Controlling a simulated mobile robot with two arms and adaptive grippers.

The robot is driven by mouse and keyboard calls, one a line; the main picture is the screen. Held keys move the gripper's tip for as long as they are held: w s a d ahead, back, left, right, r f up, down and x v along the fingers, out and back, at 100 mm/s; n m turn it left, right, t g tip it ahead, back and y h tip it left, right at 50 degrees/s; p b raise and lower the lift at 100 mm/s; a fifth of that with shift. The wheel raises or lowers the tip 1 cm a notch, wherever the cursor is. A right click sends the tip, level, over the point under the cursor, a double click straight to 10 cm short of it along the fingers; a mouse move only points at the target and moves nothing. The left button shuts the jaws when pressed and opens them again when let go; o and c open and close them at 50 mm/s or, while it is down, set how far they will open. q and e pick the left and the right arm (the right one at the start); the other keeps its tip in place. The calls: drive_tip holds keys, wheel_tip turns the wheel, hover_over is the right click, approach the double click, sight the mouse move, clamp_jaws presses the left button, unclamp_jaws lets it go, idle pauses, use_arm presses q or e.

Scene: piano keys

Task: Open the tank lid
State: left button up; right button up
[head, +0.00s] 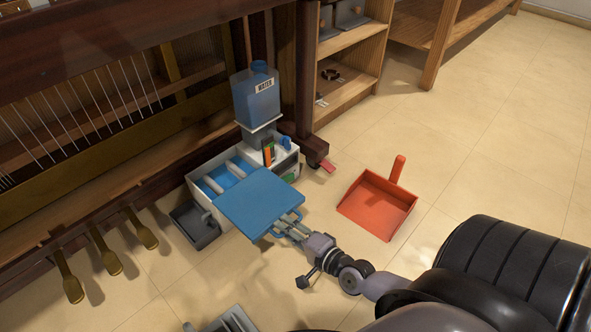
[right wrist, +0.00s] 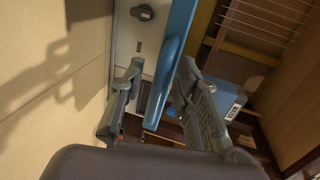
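The tank is a white box (head: 222,217) on the floor against the dark wooden frame. Its blue lid (head: 258,198) is a flat panel over the front part, and the blue inside shows behind it. A blue handle sits on the lid's front right edge; this handle shows in the right wrist view (right wrist: 170,78). My right gripper (head: 287,229) is at this handle. In the right wrist view its fingers (right wrist: 163,105) stand apart on either side of the handle, with gaps visible. A grey part (head: 232,321), apparently my left gripper, is cut off at the bottom edge; its fingers are unclear.
A blue water container (head: 255,98) stands above the tank's back. A dark grey tray (head: 194,226) lies left of the tank. A red dustpan (head: 377,204) lies to the right. Brass pedals (head: 106,252) are at the left, wooden shelves (head: 350,62) behind.

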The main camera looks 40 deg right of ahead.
drive_tip(key=v, duration=1.2)
